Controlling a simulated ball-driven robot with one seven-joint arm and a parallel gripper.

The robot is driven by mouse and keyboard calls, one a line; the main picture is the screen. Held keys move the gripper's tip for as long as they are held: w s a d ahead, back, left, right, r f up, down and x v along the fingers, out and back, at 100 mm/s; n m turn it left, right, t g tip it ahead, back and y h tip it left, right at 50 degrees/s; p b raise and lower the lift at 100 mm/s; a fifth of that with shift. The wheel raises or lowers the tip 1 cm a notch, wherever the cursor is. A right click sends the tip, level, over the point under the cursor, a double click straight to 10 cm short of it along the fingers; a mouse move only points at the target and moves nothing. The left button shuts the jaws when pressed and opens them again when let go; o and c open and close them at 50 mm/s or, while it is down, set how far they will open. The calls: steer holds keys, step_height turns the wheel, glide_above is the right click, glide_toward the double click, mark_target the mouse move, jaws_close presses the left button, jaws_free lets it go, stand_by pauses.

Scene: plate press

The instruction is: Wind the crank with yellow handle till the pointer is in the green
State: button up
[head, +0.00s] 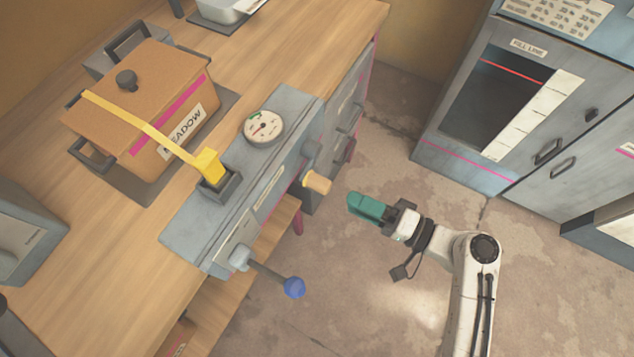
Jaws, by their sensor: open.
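The grey press unit sits on the bench edge. Its crank has a pale yellow handle (317,182) that sticks out from the front face. A round white dial (264,127) on top has a small green band at its upper left. Its red pointer is small and seems to lie outside the green; its exact reading is hard to tell. My gripper (353,206), with teal fingers, is open and empty. It is to the right of and slightly below the yellow handle in the picture, apart from it.
A second crank with a blue knob (294,287) sticks out lower on the same face. A yellow strap runs from the unit over a brown box (150,110). A grey cabinet (480,190) stands at the right. Bare floor lies around my arm.

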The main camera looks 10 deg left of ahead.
mark_target(313, 179)
steer(key=shift+y, duration=0.3)
steer(key=x, duration=0.7)
steer(key=p+x, duration=0.1)
steer(key=x, duration=0.3)
steer(key=shift+w+r, duration=0.25)
steer(key=shift+w, duration=0.05)
steer(key=shift+c, duration=0.2)
jaws_close()
